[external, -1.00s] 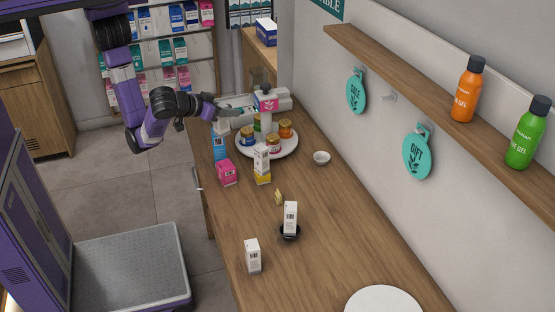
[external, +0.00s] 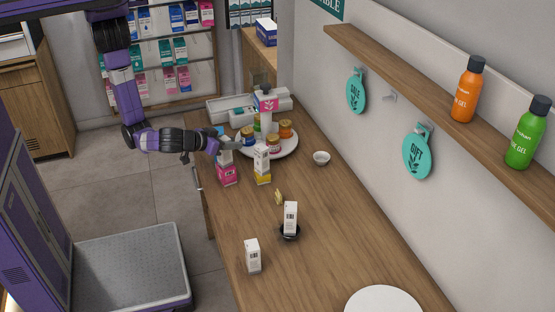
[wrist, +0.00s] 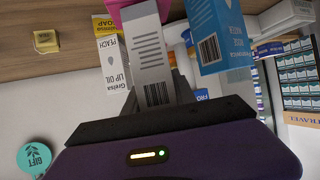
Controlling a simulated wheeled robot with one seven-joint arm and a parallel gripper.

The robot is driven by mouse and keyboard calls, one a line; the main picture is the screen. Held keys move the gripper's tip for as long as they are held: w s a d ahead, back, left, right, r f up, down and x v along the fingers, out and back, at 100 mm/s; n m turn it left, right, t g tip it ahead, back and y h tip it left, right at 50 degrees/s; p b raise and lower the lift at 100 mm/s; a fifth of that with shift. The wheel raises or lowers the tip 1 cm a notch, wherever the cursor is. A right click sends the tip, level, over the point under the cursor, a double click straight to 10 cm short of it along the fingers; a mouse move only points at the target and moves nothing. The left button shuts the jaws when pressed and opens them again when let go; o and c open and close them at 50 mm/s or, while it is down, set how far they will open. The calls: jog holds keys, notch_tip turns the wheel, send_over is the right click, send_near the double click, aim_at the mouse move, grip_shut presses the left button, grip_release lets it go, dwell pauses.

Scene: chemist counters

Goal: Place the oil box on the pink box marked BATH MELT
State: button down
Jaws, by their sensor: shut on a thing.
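The oil box, white with a barcode, is held in my gripper (external: 220,146). It shows in the wrist view (wrist: 150,58) between the fingers (wrist: 155,92) and in the external view (external: 226,157). The pink box (external: 228,177) is directly below it on the counter. The held box looks upright over the pink box; I cannot tell whether they touch. Part of the pink box (wrist: 120,6) shows behind the held box in the wrist view. Its marking is not readable.
A white lip oil box (external: 261,155) on a yellow box (external: 263,178) stands close to the right. A blue box (wrist: 217,35) is close by too. A round white stand (external: 288,148) with jars is behind. The front counter holds two white boxes (external: 252,256) (external: 290,216).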

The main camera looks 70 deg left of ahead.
jog(key=c, duration=1)
grip_release()
jog(key=shift+f, duration=0.1)
jog(key=p+v, duration=0.6)
jog(key=v, duration=0.6)
jog(key=shift+w, duration=0.1)
